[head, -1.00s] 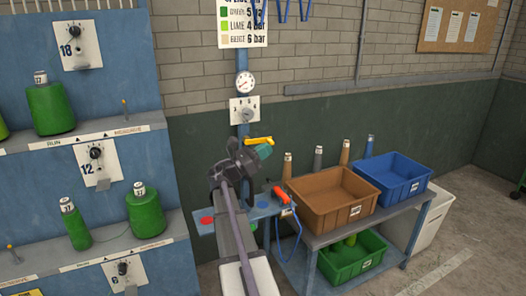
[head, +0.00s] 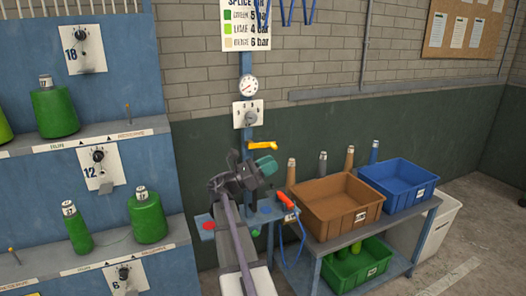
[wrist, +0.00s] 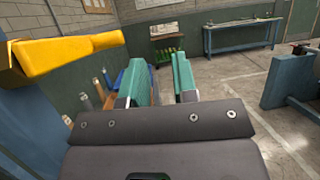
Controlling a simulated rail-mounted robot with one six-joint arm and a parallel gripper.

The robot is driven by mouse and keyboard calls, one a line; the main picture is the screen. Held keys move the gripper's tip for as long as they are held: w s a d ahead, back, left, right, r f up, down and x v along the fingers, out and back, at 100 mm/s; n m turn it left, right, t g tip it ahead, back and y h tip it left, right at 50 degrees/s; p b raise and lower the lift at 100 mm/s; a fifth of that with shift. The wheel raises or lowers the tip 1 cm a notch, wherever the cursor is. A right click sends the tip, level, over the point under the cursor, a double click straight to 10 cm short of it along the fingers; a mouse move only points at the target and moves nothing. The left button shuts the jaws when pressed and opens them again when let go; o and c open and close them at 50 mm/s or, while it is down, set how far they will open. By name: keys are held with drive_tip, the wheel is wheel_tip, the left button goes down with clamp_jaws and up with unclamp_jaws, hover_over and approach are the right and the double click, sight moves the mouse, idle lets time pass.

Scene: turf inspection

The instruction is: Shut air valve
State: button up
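The air valve shows as a yellow lever handle (head: 262,146) on the blue post, sticking out to the right and roughly level. In the wrist view the yellow handle (wrist: 70,55) is large at the upper left, outside the fingers. My gripper (head: 266,167), with teal fingers, is just below the handle in the head view. In the wrist view my gripper (wrist: 164,85) has a clear gap between its fingers and nothing in it. The valve body behind the handle is hard to make out.
A round gauge (head: 248,85) and a dial plate (head: 248,114) are above the valve. A red-handled tool (head: 286,201) with a blue hose is below right. A brown crate (head: 322,229) and a blue crate (head: 432,181) stand on a bench. Spool shelves (head: 110,136) stand at left.

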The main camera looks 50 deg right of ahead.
drive_tip(key=s+d+r+n+t+p, duration=0.2)
drive_tip(key=s+d+n+t+p, duration=0.3)
drive_tip(key=s, duration=0.4)
drive_tip(key=s+d+r+n+t+p, duration=0.3)
drive_tip(key=s+d+t, duration=0.35)
drive_tip(key=s, duration=0.35)
drive_tip(key=n+t+y, duration=1)
drive_tip(key=n+t, duration=0.2)
drive_tip(key=t, duration=0.5)
approach(276, 148)
drive_tip(key=x, duration=1)
drive_tip(key=shift+w+d+p, duration=0.1)
drive_tip(key=shift+w+p, duration=0.15)
drive_tip(key=shift+p, duration=0.05)
drive_tip(key=shift+c, duration=0.2)
clamp_jaws()
